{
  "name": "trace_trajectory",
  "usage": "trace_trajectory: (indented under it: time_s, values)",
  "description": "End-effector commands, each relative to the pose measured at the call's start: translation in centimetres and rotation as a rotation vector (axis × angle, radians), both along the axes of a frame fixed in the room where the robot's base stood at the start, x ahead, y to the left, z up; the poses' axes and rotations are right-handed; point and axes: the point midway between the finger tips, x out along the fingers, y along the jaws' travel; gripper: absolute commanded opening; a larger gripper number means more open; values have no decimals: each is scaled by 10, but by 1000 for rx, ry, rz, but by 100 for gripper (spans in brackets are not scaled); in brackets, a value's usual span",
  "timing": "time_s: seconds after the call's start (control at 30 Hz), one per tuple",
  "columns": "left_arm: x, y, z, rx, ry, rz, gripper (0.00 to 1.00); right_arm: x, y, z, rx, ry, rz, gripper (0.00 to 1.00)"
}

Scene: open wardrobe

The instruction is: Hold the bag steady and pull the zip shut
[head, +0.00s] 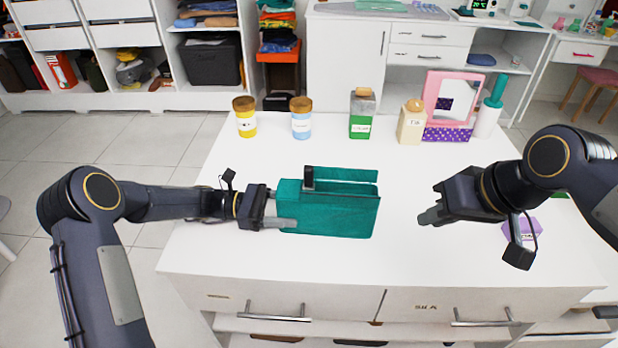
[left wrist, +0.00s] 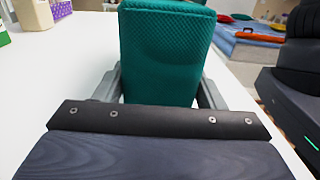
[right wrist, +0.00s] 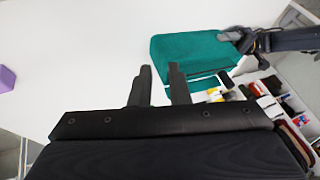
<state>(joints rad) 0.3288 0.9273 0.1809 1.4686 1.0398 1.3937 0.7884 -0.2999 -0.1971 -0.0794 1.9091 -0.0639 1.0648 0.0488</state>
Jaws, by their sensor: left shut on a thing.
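The teal bag (head: 328,221) stands upright on the white table, its top open along a long slot. A dark zip pull (head: 308,178) sits at the left end of the slot. My left gripper (head: 284,208) is shut on the bag's left end, one finger along the near side. In the left wrist view the bag's textured end (left wrist: 165,50) lies between both fingers. My right gripper (head: 432,204) is empty and apart from the bag, to its right above the table. In the right wrist view its fingers (right wrist: 160,80) show a gap, with the bag (right wrist: 190,58) beyond.
Behind the bag stand a yellow jar (head: 246,123), a blue jar (head: 301,124), a green-and-grey container (head: 362,118), a cream bottle (head: 411,127) and a pink-framed mirror (head: 445,97). A purple box (head: 520,229) lies by my right arm. The table (head: 330,265) around the bag is clear.

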Motion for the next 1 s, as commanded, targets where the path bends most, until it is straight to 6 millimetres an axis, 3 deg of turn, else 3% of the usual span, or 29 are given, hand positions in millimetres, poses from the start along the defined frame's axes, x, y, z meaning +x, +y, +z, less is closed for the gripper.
trace_trajectory:
  time_s: [0.03,0.1,0.3,0.5,0.6,0.8,1.0]
  values:
    - [0,0,0,0,0,0,45,21,15,8,-21,3,40,9]
    - [0,0,0,0,0,0,45,47,35,20,-51,3,84,0]
    - [0,0,0,0,0,0,45,108,110,41,-150,-15,197,0]
    - [0,0,0,0,0,1,45,138,188,49,-245,-48,282,0]
    - [0,0,0,0,0,1,45,144,215,50,-276,-65,306,0]
    - [0,0,0,0,0,1,45,147,241,49,-306,-79,331,0]
    - [0,0,0,0,0,0,45,147,241,33,-310,-78,332,0]
